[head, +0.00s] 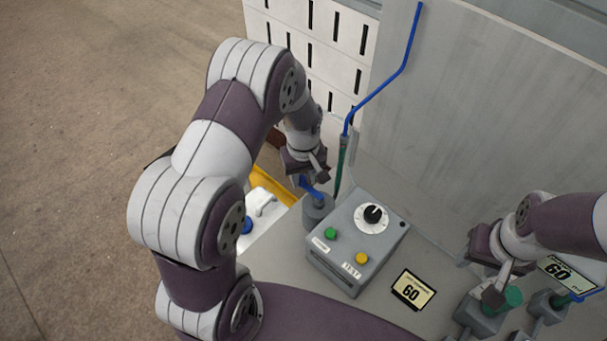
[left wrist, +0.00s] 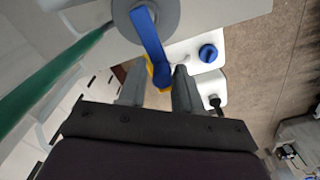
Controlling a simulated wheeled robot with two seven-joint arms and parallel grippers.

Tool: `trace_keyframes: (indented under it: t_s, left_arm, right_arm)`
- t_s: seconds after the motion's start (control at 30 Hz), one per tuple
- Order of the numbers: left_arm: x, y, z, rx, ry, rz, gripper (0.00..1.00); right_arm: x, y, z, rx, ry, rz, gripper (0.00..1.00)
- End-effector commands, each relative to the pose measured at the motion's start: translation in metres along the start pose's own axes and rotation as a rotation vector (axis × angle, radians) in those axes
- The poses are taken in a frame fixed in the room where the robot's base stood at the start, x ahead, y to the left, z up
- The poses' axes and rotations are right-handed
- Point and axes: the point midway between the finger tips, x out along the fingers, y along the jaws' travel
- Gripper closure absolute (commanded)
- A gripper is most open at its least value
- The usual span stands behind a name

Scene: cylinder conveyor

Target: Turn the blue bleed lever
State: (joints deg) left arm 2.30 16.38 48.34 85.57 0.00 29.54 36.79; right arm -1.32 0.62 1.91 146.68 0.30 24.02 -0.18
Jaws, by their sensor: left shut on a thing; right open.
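The blue bleed lever (head: 312,188) sits on a round grey valve body (head: 319,208) left of the grey control box. In the left wrist view the lever (left wrist: 150,40) runs from the grey hub down between the fingers. My left gripper (head: 318,178) is shut on the lever's outer end; it also shows in the left wrist view (left wrist: 158,88). My arm partly hides the contact in the head view. My right gripper (head: 499,290) is open at the lower right, close to a green cylindrical part (head: 513,296); the exact gap cannot be told.
A blue pipe (head: 375,92) rises behind the valve. A white container with a blue cap (left wrist: 208,53) stands below the lever.

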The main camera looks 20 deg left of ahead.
Motion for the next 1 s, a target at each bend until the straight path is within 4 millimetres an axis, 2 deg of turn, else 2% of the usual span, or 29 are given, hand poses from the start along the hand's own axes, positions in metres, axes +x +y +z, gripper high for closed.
trace_keyframes:
  t_s: [0.33,0.77,1.0]
  left_arm:
    - [0.001,-0.013,0.012,0.002,-0.01,-0.007,0.73]
    - [0.002,-0.016,0.019,0.002,-0.014,-0.01,0.7]
    - [0.002,-0.02,0.026,0.002,-0.011,-0.007,0.79]
  right_arm:
    - [-0.006,0.0,-0.001,0.0,0.0,0.0,0.55]
    - [-0.009,0.0,-0.001,0.0,0.0,0.0,0.55]
    - [-0.012,0.0,-0.001,0.0,0.0,0.0,0.55]
